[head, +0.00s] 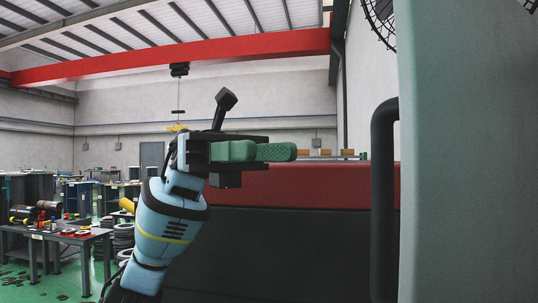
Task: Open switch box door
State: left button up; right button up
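A large grey-green panel (466,160) fills the right side of the head view, very close. I cannot tell whether it is the switch box, and no door seam or latch can be made out on it. A dark bent bar or pipe (383,200) runs upright along its left edge and bends toward it at the top. My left gripper (288,152) is near the middle of the view, its green fingers pointing right, apart from the bar in the picture. The fingers overlap from this side, so their gap is hidden. Nothing shows held. My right gripper is out of view.
A long red and dark grey block (320,186) stands behind my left gripper. A workbench (60,236) with tools and parts is at the lower left, with stacked dark rings (123,237) near it. Green floor shows at the lower left. A red beam (200,52) crosses overhead.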

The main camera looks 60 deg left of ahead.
pick_arm(q)
jog(key=shift+s+a, duration=0.15)
jog(key=shift+a, duration=0.7)
jog(key=shift+s+a, duration=0.1)
jog(key=shift+a, duration=0.75)
